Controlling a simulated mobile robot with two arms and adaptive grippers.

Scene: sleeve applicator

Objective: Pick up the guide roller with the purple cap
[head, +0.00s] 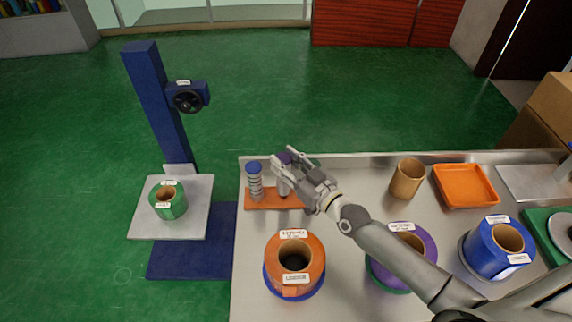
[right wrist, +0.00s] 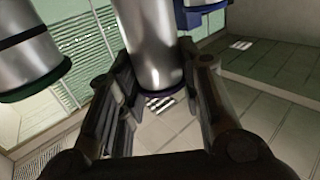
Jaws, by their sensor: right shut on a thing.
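The guide roller with the purple cap (head: 285,157) is at the fingers of my right gripper (head: 289,164) above the orange rack (head: 263,199). In the right wrist view its silver body (right wrist: 148,40) and purple end (right wrist: 163,86) lie between the two fingers of the right gripper (right wrist: 160,76), which is shut on it. The gripper hides much of it in the head view, so I cannot tell whether it still touches the rack. A blue-capped roller (head: 254,180) stands at the rack's left end. My left gripper is not in view.
In the right wrist view a green-ended roller (right wrist: 27,65) is left and a blue-ended one (right wrist: 203,6) is at the top. Large orange (head: 296,260), purple (head: 414,240) and blue (head: 494,250) rolls, a brown cup (head: 407,179) and an orange tray (head: 465,186) occupy the table.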

